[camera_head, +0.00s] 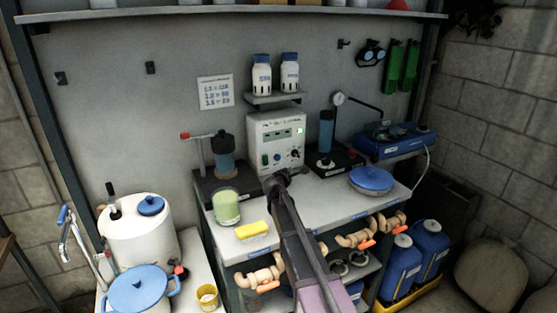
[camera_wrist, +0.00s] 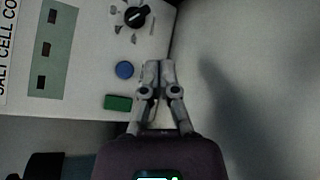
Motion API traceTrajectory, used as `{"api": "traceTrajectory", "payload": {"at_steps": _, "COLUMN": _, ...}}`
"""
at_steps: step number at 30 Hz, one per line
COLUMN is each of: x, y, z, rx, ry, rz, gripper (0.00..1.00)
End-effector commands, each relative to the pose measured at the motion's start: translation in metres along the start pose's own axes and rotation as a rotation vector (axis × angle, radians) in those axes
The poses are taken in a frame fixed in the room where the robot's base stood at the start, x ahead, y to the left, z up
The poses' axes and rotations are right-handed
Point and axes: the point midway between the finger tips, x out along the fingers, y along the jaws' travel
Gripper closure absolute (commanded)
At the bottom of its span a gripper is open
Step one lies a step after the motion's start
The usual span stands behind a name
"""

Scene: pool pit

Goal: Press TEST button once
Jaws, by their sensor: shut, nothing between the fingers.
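The white control box (camera_head: 262,128) stands at the back of the bench. In the wrist view its panel (camera_wrist: 88,60) shows sideways, with part of a "SALT CELL CO" label. A round blue button (camera_wrist: 124,70), a green rectangular part (camera_wrist: 117,102) and a black knob (camera_wrist: 137,16) are on it. No TEST lettering is readable, so I cannot tell which control bears it. My gripper (camera_wrist: 161,64) is shut and empty, its tips just right of the blue button in the wrist view; contact cannot be told. In the head view my gripper (camera_head: 274,181) is before the box's lower part.
A glass of green liquid (camera_head: 226,207) and a yellow sponge (camera_head: 252,231) stand left of my arm. A blue-lidded dish (camera_head: 371,180) is at right. Stands with cylinders flank the box. Two white bottles (camera_head: 289,74) sit on a small shelf above.

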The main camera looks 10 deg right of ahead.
Motion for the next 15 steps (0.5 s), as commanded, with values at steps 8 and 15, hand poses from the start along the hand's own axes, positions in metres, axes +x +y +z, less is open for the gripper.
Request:
{"api": "traceTrajectory", "payload": {"at_steps": 8, "x": 0.019, "y": 0.014, "z": -0.014, "rx": 0.000, "ry": 0.000, "rz": 0.000, "gripper": 1.00}}
{"api": "traceTrajectory", "payload": {"at_steps": 15, "x": 0.037, "y": 0.027, "z": -0.027, "rx": 0.000, "ry": 0.001, "rz": 0.001, "gripper": 1.00}}
